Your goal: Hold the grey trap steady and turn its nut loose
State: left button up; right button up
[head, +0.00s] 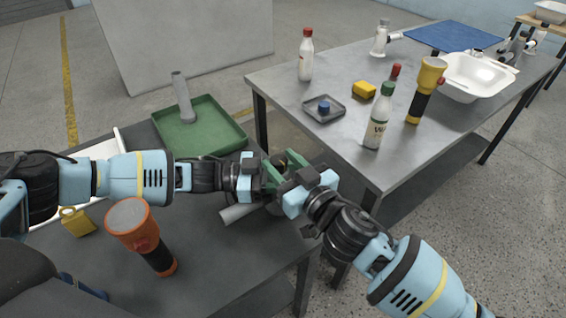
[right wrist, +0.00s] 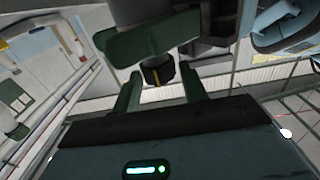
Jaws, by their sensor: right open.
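The grey trap shows in the head view as a pale pipe end (head: 238,213) near the right edge of the dark table; the rest is hidden behind my grippers. My left gripper (head: 267,176) is over the trap from the left; whether its fingers are closed on it is hidden. My right gripper (head: 286,179) comes in from the right, close against the left one. In the right wrist view its two green fingers (right wrist: 160,88) are apart. A dark round part with a yellow mark (right wrist: 157,72), perhaps the nut, shows between and beyond them. A green finger of my left gripper (right wrist: 150,38) crosses above it.
An orange flashlight (head: 140,236) and a yellow padlock-like block (head: 77,222) stand on the dark table (head: 215,265). A green tray (head: 222,137) holds another grey pipe (head: 183,98). The steel table (head: 335,150) to the right carries bottles, a yellow flashlight (head: 425,88) and a white basin (head: 470,80).

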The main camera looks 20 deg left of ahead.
jog(key=c, duration=0.7)
jog(key=shift+s+a+m+t+h, duration=0.1)
jog(key=shift+a+m+t+h, duration=0.1)
jog(key=shift+m+t+h, duration=0.35)
jog(key=shift+s+a+m+t+h, duration=0.1)
jog(key=shift+a+m+t+h, duration=0.05)
jog(key=shift+m+t+h, duration=0.35)
jog(key=shift+a+r+m+t+h, duration=0.15)
jog(key=shift+m+t+h, duration=0.8)
jog(key=shift+t+h, duration=0.25)
jog(key=shift+m+h, duration=0.3)
jog(key=shift+h, duration=0.15)
jog(key=o, duration=0.7)
jog(key=shift+d, duration=0.2)
